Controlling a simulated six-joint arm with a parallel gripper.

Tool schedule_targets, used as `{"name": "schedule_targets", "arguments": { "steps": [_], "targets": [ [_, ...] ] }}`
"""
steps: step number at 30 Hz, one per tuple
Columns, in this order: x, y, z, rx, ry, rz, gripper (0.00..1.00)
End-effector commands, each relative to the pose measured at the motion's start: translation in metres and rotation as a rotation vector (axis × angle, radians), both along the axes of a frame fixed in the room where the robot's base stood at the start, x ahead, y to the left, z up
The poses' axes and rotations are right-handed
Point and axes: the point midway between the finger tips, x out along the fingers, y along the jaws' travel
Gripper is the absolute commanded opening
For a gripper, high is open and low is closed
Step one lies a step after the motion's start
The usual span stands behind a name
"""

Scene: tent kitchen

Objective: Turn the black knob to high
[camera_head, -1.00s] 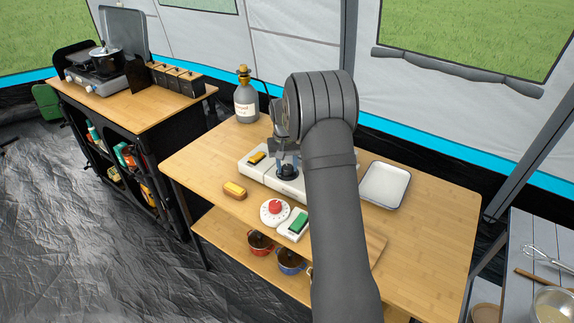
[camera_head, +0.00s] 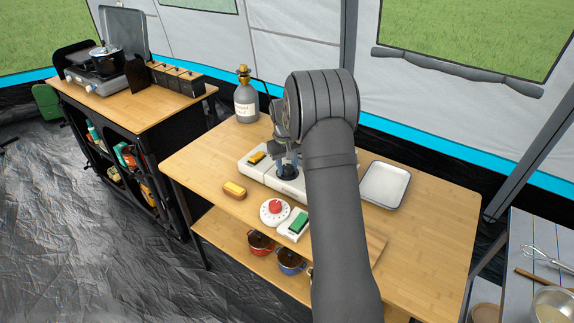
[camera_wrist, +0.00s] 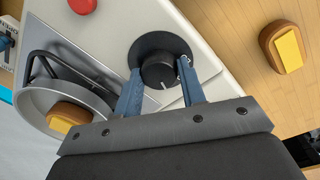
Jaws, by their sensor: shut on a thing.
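The black knob (camera_wrist: 158,66) sits on a round black base on a white panel (camera_wrist: 120,25). A short white mark shows on its lower edge in the wrist view, towards my palm. My gripper (camera_wrist: 160,70) has its blue fingers on both sides of the knob, shut on it. In the head view my gripper (camera_head: 287,166) points down at the knob on the long white unit (camera_head: 256,171), and the knob (camera_head: 288,172) is partly covered by the fingers. I cannot read any high marking.
A yellow and brown block (camera_head: 234,190), a white dial with red centre (camera_head: 275,208) and a green-topped white box (camera_head: 297,224) lie at the table's front. A white tray (camera_head: 385,185) lies right. A gas bottle (camera_head: 246,100) stands behind.

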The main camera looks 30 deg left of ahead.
Motion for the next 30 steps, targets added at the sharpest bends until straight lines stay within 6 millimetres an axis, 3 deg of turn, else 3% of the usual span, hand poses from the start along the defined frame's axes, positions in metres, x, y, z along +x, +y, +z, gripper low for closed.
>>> {"name": "schedule_targets", "arguments": {
  "steps": [2, 3, 6, 14, 19, 23, 30],
  "targets": [
    [0.001, 0.000, 0.001, 0.001, -0.002, -0.001, 0.14],
    [0.001, 0.000, 0.001, 0.001, -0.002, -0.001, 0.39],
    [0.001, 0.000, 0.001, 0.001, -0.002, -0.001, 0.58],
    [0.000, 0.000, 0.001, 0.001, -0.001, -0.001, 0.58],
    [0.000, 0.001, 0.011, 0.001, -0.002, -0.001, 0.58],
    [-0.001, 0.001, 0.035, 0.003, -0.003, -0.001, 0.58],
    [-0.004, 0.003, 0.095, 0.004, -0.005, -0.001, 0.58]
  ]
}}
